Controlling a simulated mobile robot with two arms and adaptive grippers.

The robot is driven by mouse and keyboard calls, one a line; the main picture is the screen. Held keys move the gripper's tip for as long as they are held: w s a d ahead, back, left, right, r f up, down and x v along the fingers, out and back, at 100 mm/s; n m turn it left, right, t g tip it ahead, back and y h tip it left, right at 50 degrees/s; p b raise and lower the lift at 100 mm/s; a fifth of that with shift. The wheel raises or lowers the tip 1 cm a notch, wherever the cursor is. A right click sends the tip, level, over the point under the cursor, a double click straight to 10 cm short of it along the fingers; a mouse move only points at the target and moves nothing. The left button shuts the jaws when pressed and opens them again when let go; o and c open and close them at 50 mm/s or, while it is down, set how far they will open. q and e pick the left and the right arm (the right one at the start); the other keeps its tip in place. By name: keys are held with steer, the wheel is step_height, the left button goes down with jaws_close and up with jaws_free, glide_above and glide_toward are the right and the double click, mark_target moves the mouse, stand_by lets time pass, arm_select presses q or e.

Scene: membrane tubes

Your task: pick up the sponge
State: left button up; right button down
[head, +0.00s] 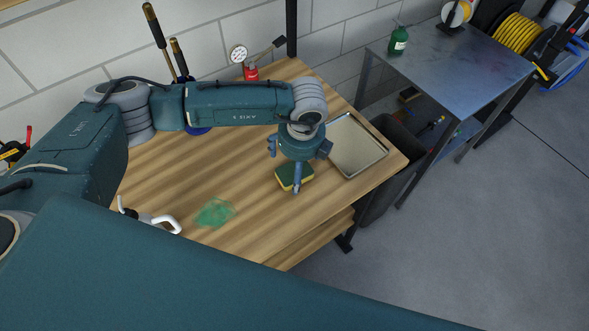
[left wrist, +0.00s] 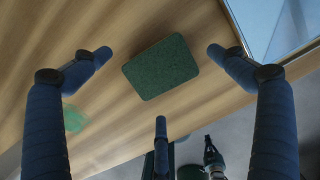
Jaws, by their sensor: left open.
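The sponge (head: 290,178), yellow with a dark green top, lies on the wooden table near its front right, just left of the metal tray. My left gripper (head: 297,168) is directly above it, pointing down and partly covering it in the head view. In the left wrist view the green face of the sponge (left wrist: 161,67) lies between the open fingers of the left gripper (left wrist: 159,72). No finger visibly presses on it. My right gripper is in neither view.
A shallow metal tray (head: 358,147) lies right of the sponge. A green translucent patch (head: 214,212) lies on the table (head: 180,180) to the left. A white-handled item (head: 160,221) is near the front edge. A metal side table (head: 450,70) holds a green bottle (head: 398,41).

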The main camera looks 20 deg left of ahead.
arm_select(q)
step_height(320, 180, down, 2)
steer(key=shift+w+a+f+p, duration=0.1)
steer(key=shift+p, duration=0.25)
steer(key=shift+f, duration=0.4)
steer(key=shift+a+f, duration=0.1)
steer(key=shift+f, duration=0.05)
steer(key=shift+w, duration=0.1)
steer(key=shift+c, duration=0.3)
steer(key=c, duration=1)
steer(key=shift+c, duration=0.2)
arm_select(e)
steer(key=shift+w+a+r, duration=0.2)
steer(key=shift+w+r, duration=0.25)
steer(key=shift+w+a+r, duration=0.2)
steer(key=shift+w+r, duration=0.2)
